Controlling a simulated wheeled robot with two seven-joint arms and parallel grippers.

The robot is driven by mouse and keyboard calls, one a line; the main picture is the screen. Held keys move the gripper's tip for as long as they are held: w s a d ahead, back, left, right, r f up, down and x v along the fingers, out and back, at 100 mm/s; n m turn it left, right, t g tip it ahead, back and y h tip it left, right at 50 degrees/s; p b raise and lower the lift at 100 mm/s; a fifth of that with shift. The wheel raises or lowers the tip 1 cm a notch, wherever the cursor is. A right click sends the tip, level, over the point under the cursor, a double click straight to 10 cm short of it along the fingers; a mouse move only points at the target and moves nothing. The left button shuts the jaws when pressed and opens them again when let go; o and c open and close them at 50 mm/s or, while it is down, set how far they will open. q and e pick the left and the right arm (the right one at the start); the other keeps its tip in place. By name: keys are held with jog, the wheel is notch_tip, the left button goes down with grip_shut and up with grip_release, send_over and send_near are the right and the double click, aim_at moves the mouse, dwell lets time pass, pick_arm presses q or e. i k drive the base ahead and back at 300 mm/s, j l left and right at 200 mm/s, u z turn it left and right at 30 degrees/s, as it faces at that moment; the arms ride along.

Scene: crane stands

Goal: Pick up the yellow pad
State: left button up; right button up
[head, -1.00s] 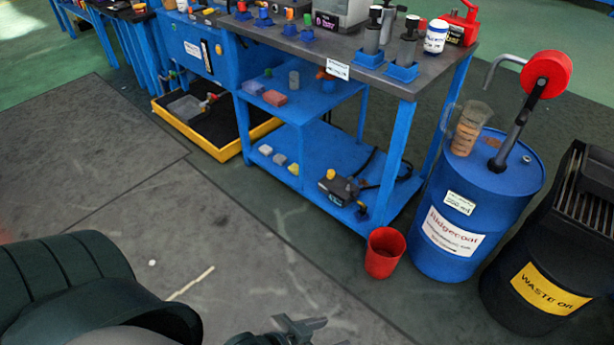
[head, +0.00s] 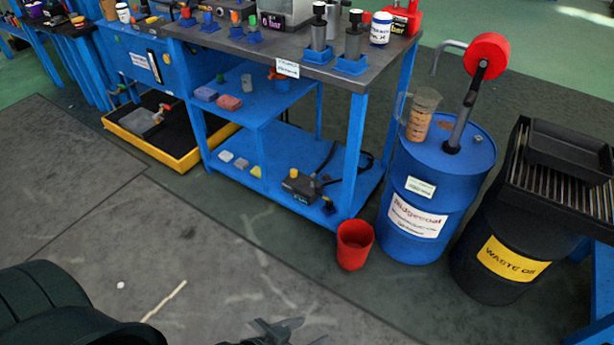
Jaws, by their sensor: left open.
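A small yellow pad (head: 256,171) lies on the lower shelf of the blue workbench, at the right end of a short row with two whitish pads (head: 233,160). My left gripper (head: 297,331) shows at the bottom edge of the head view, partly cut off. Its grey fingers are apart and nothing shows between them. It is over the grey floor, well short of the bench and apart from the pad. My right gripper is not in view.
Pink pads (head: 229,102) lie on the middle shelf. A black device with a hose (head: 301,186) sits right of the yellow pad. A red bin (head: 354,245), a blue drum (head: 414,205) and a waste-oil drum (head: 500,262) stand at right. The floor before the bench is mostly clear.

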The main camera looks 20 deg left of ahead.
aim_at(256, 171)
jog(key=i+j, duration=0.15)
jog(key=j, duration=0.25)
jog(key=i+j, duration=0.15)
jog(key=j, duration=0.25)
jog(key=i+j, duration=0.2)
jog(key=j, duration=0.15)
jog(key=i+j+z, duration=0.1)
jog(key=j, duration=0.3)
jog(key=i+j, duration=0.2)
jog(key=j, duration=0.2)
